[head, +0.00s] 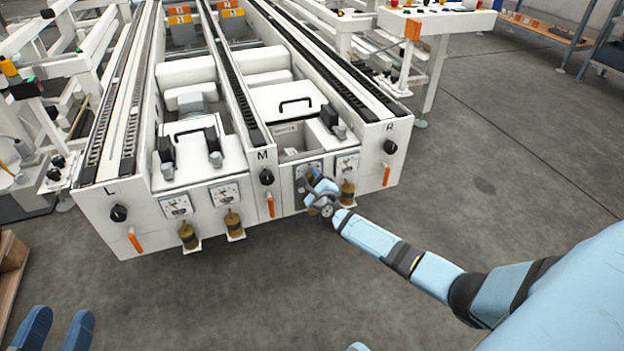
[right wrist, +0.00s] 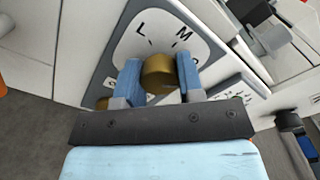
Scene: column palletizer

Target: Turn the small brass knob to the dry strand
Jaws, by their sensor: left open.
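In the head view my right gripper (head: 316,186) is at the machine's front panel, right of the M post, and hides the knob. My left gripper (head: 57,330) is open and empty over the floor at the lower left. Which strand is dry cannot be told.
The machine's beams are lettered L, M and R, with black knobs (head: 119,213) and orange levers (head: 135,244). Gauges (head: 175,206) with brass-coloured bowls (head: 188,236) sit on the front, one close right of my right gripper. The floor (head: 480,180) in front is clear.

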